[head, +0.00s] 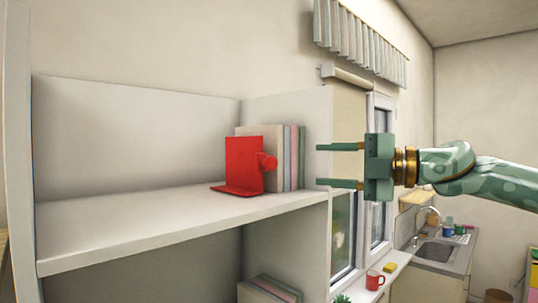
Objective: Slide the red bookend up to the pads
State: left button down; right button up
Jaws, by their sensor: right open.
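The red bookend (242,165) stands upright on the upper shelf, its flat foot on the board and a round red knob on its right side. My left gripper is out of view.
The upper shelf board (130,220) is bare to the left of the bookend. The end wall (318,125) bounds it on the right. More pads or books (270,289) lie on the lower level.

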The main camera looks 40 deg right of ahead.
aim_at(274, 163)
jog(key=p+x, duration=0.6)
jog(key=x, duration=0.4)
jog(key=shift+w+d+r, duration=0.1)
jog(key=shift+w+r, duration=0.05)
jog(key=shift+w+a+p, duration=0.2)
jog(key=shift+w+p, duration=0.15)
jog(key=shift+p, duration=0.05)
jog(key=shift+w+f, duration=0.25)
jog(key=shift+w, duration=0.25)
jog(key=shift+a, duration=0.1)
jog(key=shift+s, duration=0.1)
grip_shut()
jog(key=shift+d, duration=0.8)
jog(key=shift+d+b, duration=0.35)
jog(key=shift+d, duration=0.15)
grip_release()
